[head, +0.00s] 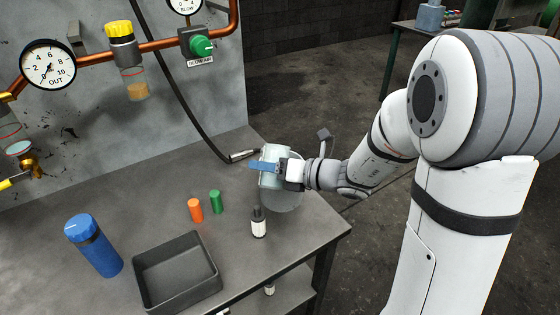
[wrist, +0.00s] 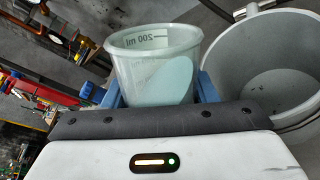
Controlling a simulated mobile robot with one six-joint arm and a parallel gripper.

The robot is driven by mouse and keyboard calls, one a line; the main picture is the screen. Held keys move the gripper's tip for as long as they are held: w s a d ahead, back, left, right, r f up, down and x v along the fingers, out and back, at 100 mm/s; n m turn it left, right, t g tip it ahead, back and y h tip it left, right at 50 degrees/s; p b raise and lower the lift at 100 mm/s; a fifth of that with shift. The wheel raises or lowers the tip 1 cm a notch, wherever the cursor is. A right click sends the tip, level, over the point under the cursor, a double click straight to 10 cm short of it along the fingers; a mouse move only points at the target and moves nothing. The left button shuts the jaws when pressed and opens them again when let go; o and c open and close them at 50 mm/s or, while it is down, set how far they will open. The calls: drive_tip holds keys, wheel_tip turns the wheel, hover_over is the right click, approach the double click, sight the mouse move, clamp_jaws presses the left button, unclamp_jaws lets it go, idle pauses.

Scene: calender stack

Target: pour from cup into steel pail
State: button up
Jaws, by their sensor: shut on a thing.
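My gripper (head: 265,166) is shut on a translucent pale cup (wrist: 150,60), with one blue finger on each side of it. The cup bears a "200 ml" mark and holds a pale blue-green content that lies low in it. In the head view the cup (head: 270,181) overlaps the steel pail (head: 284,199) near the right edge of the table, and it hides part of the pail. In the wrist view the open grey pail (wrist: 262,62) is right of the cup, and its visible inside looks bare. The cup's exact tilt is hard to tell.
A dark-capped bottle (head: 259,223) stands close in front of the pail. Orange (head: 195,209) and green (head: 216,201) cylinders, a blue container (head: 94,246) and an empty dark tray (head: 152,298) are further left. A hose (head: 195,104) hangs behind.

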drive_tip(key=shift+r+m+g+p, duration=0.4)
drive_tip(key=shift+r+m+p, duration=0.3)
drive_tip(key=shift+p, duration=1.4)
drive_tip(key=shift+s+f+m+g+p, duration=0.1)
drive_tip(key=shift+f+m+g+p, duration=0.35)
drive_tip(key=shift+m+p, duration=0.45)
drive_tip(key=shift+r+m+g+p, duration=0.25)
drive_tip(key=shift+r+m+p, duration=0.25)
drive_tip(key=shift+p, duration=0.95)
drive_tip(key=shift+w+d+f+m+g+p, duration=0.15)
drive_tip(key=shift+w+f+m+g+p, duration=0.3)
drive_tip(key=shift+w+m+p, duration=0.3)
drive_tip(key=shift+r+m+g+p, duration=0.25)
drive_tip(key=shift+r+m+p, duration=0.3)
drive_tip(key=shift+p, duration=1.8)
drive_tip(key=shift+w+f+m+p, duration=0.15)
drive_tip(key=shift+f+m+p, duration=0.2)
drive_tip(key=shift+p, duration=0.6)
